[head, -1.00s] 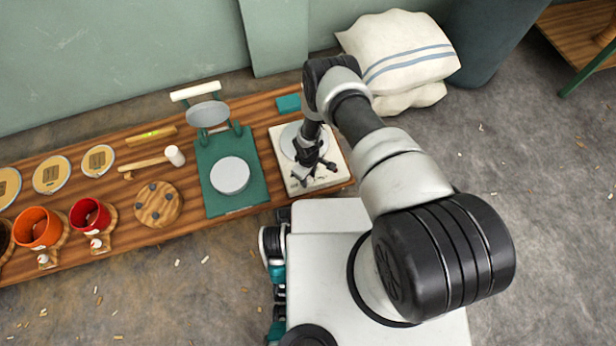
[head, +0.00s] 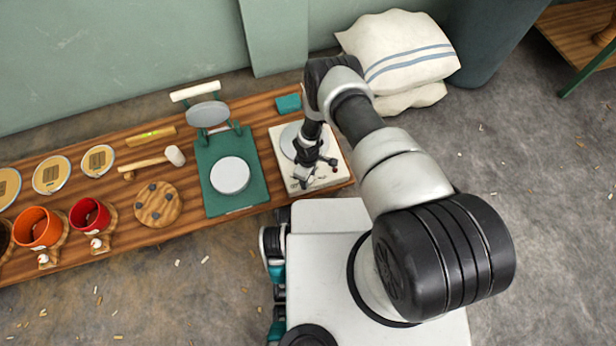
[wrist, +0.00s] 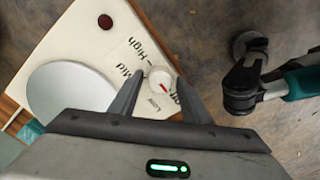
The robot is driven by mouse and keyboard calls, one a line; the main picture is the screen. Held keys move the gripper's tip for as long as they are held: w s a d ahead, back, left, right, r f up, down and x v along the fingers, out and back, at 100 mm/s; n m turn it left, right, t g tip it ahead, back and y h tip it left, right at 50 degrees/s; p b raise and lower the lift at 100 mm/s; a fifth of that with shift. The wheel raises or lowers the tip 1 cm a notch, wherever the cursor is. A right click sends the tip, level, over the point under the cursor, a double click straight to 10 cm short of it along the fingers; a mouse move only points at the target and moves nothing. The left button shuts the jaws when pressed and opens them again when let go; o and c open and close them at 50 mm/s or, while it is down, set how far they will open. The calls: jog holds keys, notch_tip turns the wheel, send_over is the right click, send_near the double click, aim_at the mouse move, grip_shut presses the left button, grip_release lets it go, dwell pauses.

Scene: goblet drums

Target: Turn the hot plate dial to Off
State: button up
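The hot plate (head: 281,133) is a cream slab with a round grey heating disc (wrist: 70,88), at the right end of the wooden bench. Its white dial (wrist: 160,77) shows in the wrist view with a red mark on its lower right side. High, Mid and Low labels are printed around it; another label at lower right is partly covered by the right finger. The red mark points between Low and that covered label. My gripper (wrist: 159,80) is open, with one finger either side of the dial; I cannot tell whether they touch it. In the head view my gripper (head: 314,173) hides the dial.
A dark red round spot (wrist: 105,22) is on the slab's corner. A green press (head: 231,200) stands left of the hot plate. A teal block (head: 288,103) lies behind it. Mallet, cups and discs are further left. White sacks (head: 398,50) lie behind my arm.

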jog(key=shift+o, duration=0.3)
jog(key=shift+r, duration=0.1)
notch_tip(320, 180, up, 17)
jog(key=p, duration=0.5)
jog(key=shift+p, duration=0.35)
jog(key=shift+r, duration=0.1)
